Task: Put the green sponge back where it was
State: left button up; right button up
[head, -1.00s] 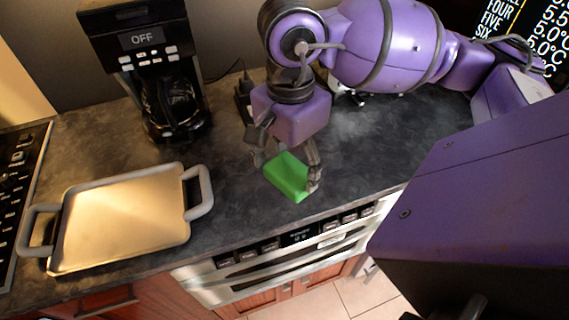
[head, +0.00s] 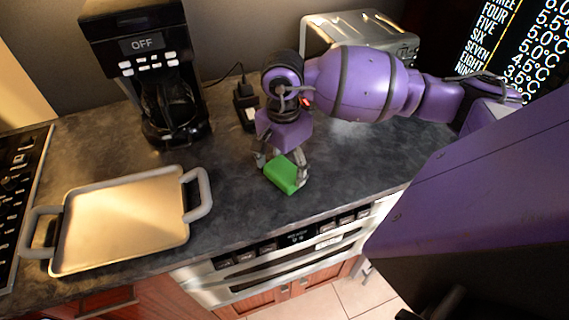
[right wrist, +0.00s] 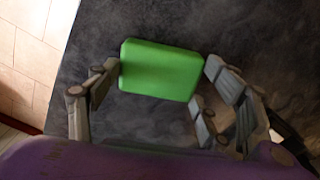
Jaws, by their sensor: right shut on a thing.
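The green sponge (head: 284,175) is between the fingers of my right gripper (head: 281,169), over the dark countertop right of the coffee maker. In the right wrist view the sponge (right wrist: 160,70) spans the gap between the two fingertips (right wrist: 162,68). The right gripper is shut on it. The sponge is at or just above the counter; I cannot tell whether it touches. My left gripper is not in view.
A tray with two handles (head: 125,222) lies at left. A coffee maker (head: 155,75) stands behind it. A metal toaster (head: 357,33) is behind my right arm. An oven front (head: 285,257) is below the counter edge. The counter (head: 235,200) around the sponge is clear.

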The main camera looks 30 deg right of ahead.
aim_at(283, 170)
jog(key=shift+f, duration=0.2)
jog(key=o, duration=1.6)
jog(key=shift+o, duration=2.1)
jog(key=shift+r, duration=0.5)
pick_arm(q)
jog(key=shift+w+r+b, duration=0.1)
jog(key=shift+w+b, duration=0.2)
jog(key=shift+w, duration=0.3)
pick_arm(e)
notch_tip(283, 170, up, 12)
jog(key=shift+f, duration=0.25)
